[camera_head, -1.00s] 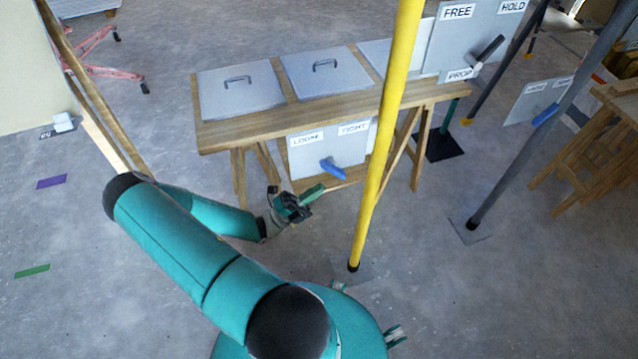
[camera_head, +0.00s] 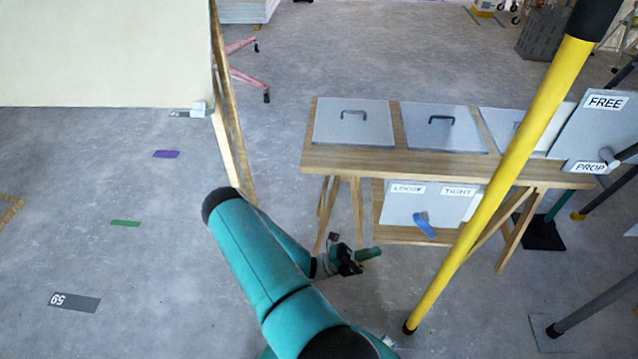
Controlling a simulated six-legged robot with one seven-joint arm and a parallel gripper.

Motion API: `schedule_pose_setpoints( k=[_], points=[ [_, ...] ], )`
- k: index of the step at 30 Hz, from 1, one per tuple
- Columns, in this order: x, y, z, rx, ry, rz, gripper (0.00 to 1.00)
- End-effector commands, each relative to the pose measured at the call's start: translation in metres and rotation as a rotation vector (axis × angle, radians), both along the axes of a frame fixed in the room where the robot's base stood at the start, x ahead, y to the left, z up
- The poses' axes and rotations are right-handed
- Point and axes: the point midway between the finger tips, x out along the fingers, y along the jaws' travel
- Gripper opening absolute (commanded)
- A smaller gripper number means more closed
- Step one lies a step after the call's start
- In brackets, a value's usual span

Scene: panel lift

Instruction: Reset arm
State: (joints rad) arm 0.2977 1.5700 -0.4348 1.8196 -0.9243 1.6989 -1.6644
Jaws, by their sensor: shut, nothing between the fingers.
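My teal arm (camera_head: 262,262) reaches up from the bottom of the picture, bends at a black elbow and folds back down to the right. My gripper (camera_head: 362,258) is small and dark with green parts, low in front of the wooden bench (camera_head: 340,160). It is apart from the bench and from the yellow pole (camera_head: 500,190) at its right. It looks shut and holds nothing that I can see. The fingertips are too small to make out clearly.
The bench carries grey lidded panels (camera_head: 352,125) and a LOOSE/TIGHT plate with a blue lever (camera_head: 424,226). A FREE/PROP board (camera_head: 600,130) stands at the right. A large pale panel (camera_head: 100,50) with a wooden frame is upper left.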

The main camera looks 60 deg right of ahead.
Motion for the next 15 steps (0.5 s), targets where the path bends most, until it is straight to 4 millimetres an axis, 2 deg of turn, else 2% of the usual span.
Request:
schedule_pose_setpoints(
  k=[8, 11, 15],
  points=[
    [0.002, 0.0, 0.002, -0.004, -0.014, 0.002, 0.0],
    [0.01, 0.003, 0.008, -0.024, -0.076, 0.006, 0.0],
    [0.03, 0.014, 0.025, -0.087, -0.257, 0.012, 0.0]
  ],
)
